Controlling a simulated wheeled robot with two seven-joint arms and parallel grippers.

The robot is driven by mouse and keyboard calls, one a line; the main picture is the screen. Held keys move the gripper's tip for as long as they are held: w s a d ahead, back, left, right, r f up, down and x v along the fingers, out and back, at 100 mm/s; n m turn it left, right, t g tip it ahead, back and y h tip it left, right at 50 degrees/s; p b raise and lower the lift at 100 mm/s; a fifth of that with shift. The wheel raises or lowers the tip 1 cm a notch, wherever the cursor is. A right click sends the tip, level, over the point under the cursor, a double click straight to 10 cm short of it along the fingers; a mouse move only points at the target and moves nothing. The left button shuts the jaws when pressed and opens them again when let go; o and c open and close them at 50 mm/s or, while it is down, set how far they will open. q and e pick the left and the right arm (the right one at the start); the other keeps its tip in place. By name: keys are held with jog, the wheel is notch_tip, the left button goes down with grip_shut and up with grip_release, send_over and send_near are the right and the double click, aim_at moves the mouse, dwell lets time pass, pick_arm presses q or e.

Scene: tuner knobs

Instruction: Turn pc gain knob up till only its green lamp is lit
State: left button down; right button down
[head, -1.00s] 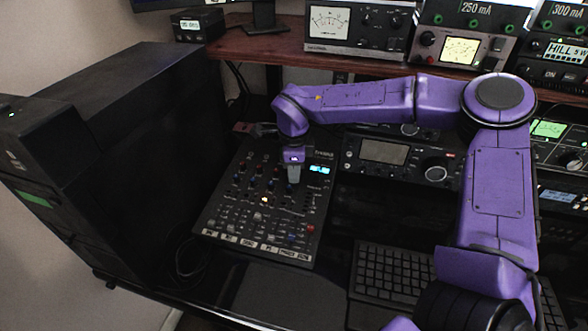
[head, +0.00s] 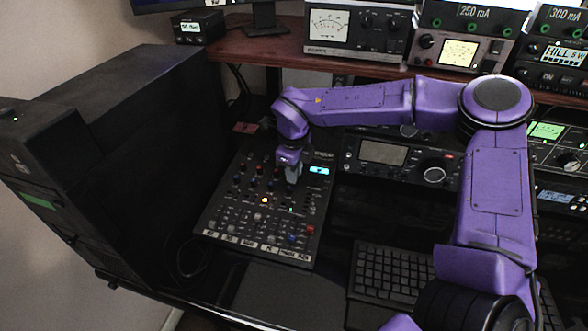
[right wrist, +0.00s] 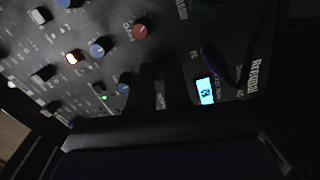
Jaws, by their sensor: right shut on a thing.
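The mixer (head: 225,207) lies on the desk, with rows of knobs, buttons and a lit display (head: 319,171). My right gripper (head: 292,180) points down at its upper right part. In the right wrist view, its dark fingers (right wrist: 162,92) are closed around a small knob, taken as the pc gain knob (right wrist: 160,96), mostly hidden between them. A small green lamp (right wrist: 104,98) is lit near the fingers; it also shows in the head view (head: 291,209). An orange-white light (right wrist: 73,57) glows further off on the panel. My left gripper is out of view.
A red knob (right wrist: 140,31) and a blue knob (right wrist: 98,50) stand near the fingers. A black computer case (head: 130,150) is left of the mixer, a radio (head: 384,155) and a keyboard (head: 390,272) right of it. A shelf with meters runs behind.

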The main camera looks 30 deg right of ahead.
jog(key=shift+r+m, duration=0.1)
jog(key=shift+m, duration=1.8)
jog(key=shift+w, duration=0.1)
jog(key=c, duration=1.1)
grip_release()
jog(key=r, duration=0.7)
jog(key=s+r, duration=0.1)
jog(key=r, duration=0.2)
jog(key=shift+a+r, duration=0.25)
jog(key=shift+a, duration=0.1)
